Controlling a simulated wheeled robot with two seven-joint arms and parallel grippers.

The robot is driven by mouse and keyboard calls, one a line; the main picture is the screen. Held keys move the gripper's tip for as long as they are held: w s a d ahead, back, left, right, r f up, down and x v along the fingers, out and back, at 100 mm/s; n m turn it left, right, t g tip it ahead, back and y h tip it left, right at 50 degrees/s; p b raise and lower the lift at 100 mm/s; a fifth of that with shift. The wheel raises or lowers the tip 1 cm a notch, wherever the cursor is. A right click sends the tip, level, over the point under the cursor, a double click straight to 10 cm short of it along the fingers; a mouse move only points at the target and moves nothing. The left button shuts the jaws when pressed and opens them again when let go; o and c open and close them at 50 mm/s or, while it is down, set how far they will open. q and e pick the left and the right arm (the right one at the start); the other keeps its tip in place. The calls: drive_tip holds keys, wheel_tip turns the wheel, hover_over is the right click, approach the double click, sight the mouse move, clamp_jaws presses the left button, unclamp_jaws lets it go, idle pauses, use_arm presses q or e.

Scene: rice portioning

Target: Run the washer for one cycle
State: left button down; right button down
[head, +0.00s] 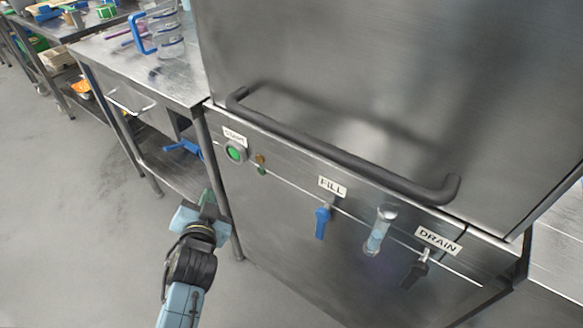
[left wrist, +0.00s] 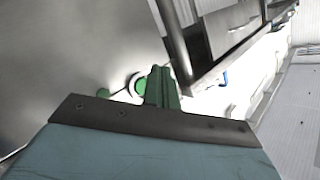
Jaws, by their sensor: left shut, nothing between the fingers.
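The washer is a large steel cabinet (head: 330,250) filling the right of the head view. Its hood (head: 370,60) is down, with a dark bar handle (head: 340,158) across its front. A green round button (head: 236,152) sits on the front panel under a small label. A blue FILL lever (head: 322,222) points down. A dark DRAIN lever (head: 414,272) hangs at the right. My left gripper (head: 208,198) is shut and empty, lower left of the button and apart from it in the head view. In the left wrist view its green fingertips (left wrist: 160,85) are beside the green button (left wrist: 139,86). My right gripper is out of view.
A steel table (head: 150,65) adjoins the washer's left side, with a clear pitcher with a blue handle (head: 160,35) on top. A blue item (head: 183,147) shows at its lower shelf. A clear sight tube (head: 379,230) stands between the levers. The floor at left is clear.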

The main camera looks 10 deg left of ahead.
sight(235, 152)
use_arm(q)
drive_tip(key=shift+t+y, duration=0.4)
drive_tip(key=shift+y, duration=0.2)
drive_tip(key=r, duration=0.1)
drive_tip(key=a+r, duration=0.2)
drive_tip(key=shift+s+r, duration=0.2)
drive_tip(key=shift+r, duration=0.15)
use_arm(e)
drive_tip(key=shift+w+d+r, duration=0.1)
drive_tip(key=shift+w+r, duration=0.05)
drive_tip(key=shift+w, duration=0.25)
use_arm(q)
drive_tip(key=shift+w+d+b, duration=0.1)
drive_tip(key=shift+b, duration=0.2)
